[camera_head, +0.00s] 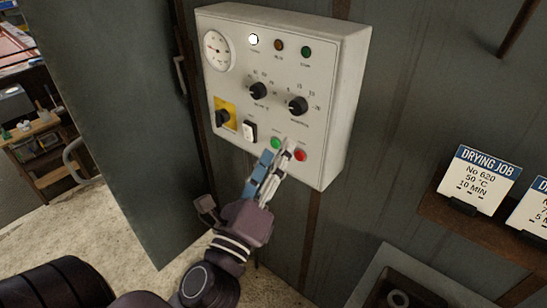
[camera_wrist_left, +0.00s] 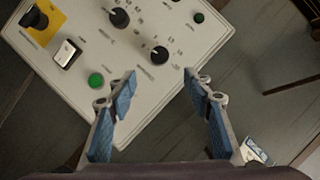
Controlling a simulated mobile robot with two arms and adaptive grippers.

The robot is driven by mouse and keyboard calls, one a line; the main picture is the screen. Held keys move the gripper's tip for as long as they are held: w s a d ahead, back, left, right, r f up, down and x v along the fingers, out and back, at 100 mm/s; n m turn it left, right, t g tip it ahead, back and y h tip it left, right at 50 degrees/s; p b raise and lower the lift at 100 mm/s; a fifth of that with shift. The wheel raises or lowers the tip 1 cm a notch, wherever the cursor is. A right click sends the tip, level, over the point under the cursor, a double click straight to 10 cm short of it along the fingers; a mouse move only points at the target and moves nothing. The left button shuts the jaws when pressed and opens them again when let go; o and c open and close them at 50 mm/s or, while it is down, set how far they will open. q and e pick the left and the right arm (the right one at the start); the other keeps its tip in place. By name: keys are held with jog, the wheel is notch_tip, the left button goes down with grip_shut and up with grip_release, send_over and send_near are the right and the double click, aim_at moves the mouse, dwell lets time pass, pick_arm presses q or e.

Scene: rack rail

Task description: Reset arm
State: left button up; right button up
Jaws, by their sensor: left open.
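My left gripper (camera_head: 283,152) reaches up from the bottom in the head view, with its fingertips in front of the lower part of a white control box. In the left wrist view its two blue-padded fingers (camera_wrist_left: 157,82) are spread apart with nothing between them. The control box (camera_head: 330,85) also shows behind the fingers in the left wrist view (camera_wrist_left: 130,55). The fingertips overlap the area by the green button (camera_head: 276,143) and the red button (camera_head: 300,155). I cannot tell whether they touch the box. My right gripper is not in view.
The box has a gauge (camera_head: 217,50), a lit white lamp (camera_head: 253,39), black knobs (camera_head: 298,105), a yellow-backed switch (camera_head: 224,115) and a white rocker switch (camera_head: 250,131). A shelf (camera_head: 440,213) with "Drying job" cards (camera_head: 478,180) is at right. A workbench (camera_head: 40,130) stands far left.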

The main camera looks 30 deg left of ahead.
pick_arm(q)
jog(key=shift+s, duration=0.2)
dwell(0.4)
notch_tip(320, 180, down, 42)
jog(key=w+d+n+g+h+b, duration=0.25)
jog(key=n+g+b, duration=0.25)
jog(key=n+g, duration=0.25)
jog(key=s+f+n+g+b, duration=0.15)
jog(key=s+f, duration=0.35)
jog(key=f, duration=0.6)
jog(key=s+f+n+g+b, duration=0.1)
jog(key=s+f+n+g, duration=0.3)
jog(key=f, duration=0.7)
jog(key=s+f+n+g+b, duration=0.2)
jog(key=s+f+n+g, duration=0.1)
jog(key=s+f, duration=0.8)
jog(key=s+f+n+g+b, duration=0.1)
jog(key=s+f+n+g, duration=0.3)
jog(key=s+f, duration=0.8)
jog(key=s+n+h, duration=0.1)
jog(key=s+n, duration=0.1)
jog(key=s, duration=0.5)
jog(key=shift+s+a+f+b, duration=0.15)
jog(key=shift+s+a+b, duration=0.15)
jog(key=shift+b, duration=0.05)
